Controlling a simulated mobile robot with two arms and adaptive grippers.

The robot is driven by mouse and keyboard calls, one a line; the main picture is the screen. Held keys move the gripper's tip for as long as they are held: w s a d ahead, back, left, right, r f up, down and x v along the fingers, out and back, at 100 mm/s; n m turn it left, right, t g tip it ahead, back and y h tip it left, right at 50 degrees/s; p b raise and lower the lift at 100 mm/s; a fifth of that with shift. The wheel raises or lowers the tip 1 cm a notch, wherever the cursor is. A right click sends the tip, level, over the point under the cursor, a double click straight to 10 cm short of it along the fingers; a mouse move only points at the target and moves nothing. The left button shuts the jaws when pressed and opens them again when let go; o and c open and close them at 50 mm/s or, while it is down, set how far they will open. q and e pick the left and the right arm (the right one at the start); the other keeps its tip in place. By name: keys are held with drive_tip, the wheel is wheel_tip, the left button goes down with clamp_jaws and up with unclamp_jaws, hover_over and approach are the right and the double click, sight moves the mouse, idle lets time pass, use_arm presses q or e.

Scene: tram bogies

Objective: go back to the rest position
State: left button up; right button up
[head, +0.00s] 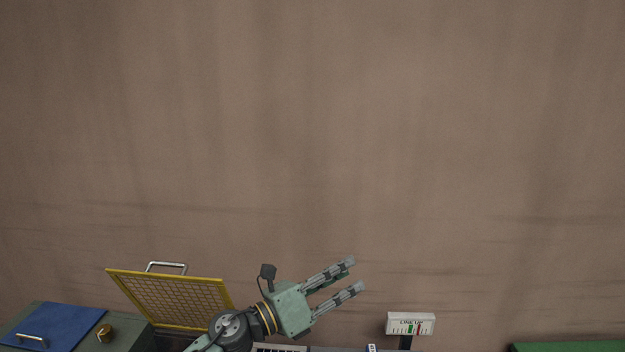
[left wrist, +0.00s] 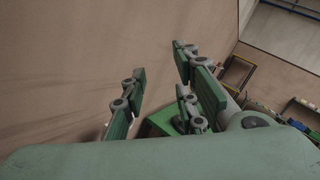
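My left gripper (head: 352,275) is raised in front of the brown wall in the head view, its fingers pointing up and to the right. The two fingers are spread apart with nothing between them. In the left wrist view the left gripper (left wrist: 160,75) also shows open and empty, with bare wall behind the gap. My right gripper is not in either view.
A yellow-framed mesh panel (head: 175,300) stands tilted up behind the left arm. A blue lid (head: 55,325) and a brass knob (head: 104,333) are at the lower left.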

use_arm(q)
drive_tip(key=s+a+f+n+t+y, duration=0.35)
drive_tip(key=a+f+n+y, duration=0.55)
drive_tip(key=n, duration=0.6)
drive_tip(key=s+a+f+n+t+y, duration=0.2)
drive_tip(key=s+a+f+n+y, duration=0.4)
drive_tip(key=a+n, duration=0.7)
drive_tip(key=s+a+f+n+g+y, duration=0.15)
drive_tip(key=s+f+n+g, duration=0.25)
drive_tip(key=s, duration=0.6)
drive_tip(key=s+a+f+n+g, duration=0.2)
drive_tip(key=s+f+n+g, duration=0.25)
drive_tip(key=s, duration=0.45)
drive_tip(key=s+a+f+n+g, duration=0.1)
drive_tip(key=s+f+n+g, duration=0.35)
drive_tip(key=s, duration=0.55)
wheel_tip(320, 180, down, 32)
drive_tip(key=m+b, duration=0.1)
drive_tip(key=b, duration=0.7)
drive_tip(key=s+a+f+b, duration=0.1)
drive_tip(key=s+f+b, duration=0.2)
drive_tip(key=s+f, duration=0.6)
drive_tip(key=s+a+f+g+b, duration=0.1)
drive_tip(key=s+a+f+b, duration=0.1)
drive_tip(key=s+f, duration=0.7)
wheel_tip(320, 180, down, 7)
drive_tip(key=shift+s+r+m+b, duration=0.1)
drive_tip(key=shift+s+m+b, duration=0.15)
drive_tip(key=shift+b, duration=0.5)
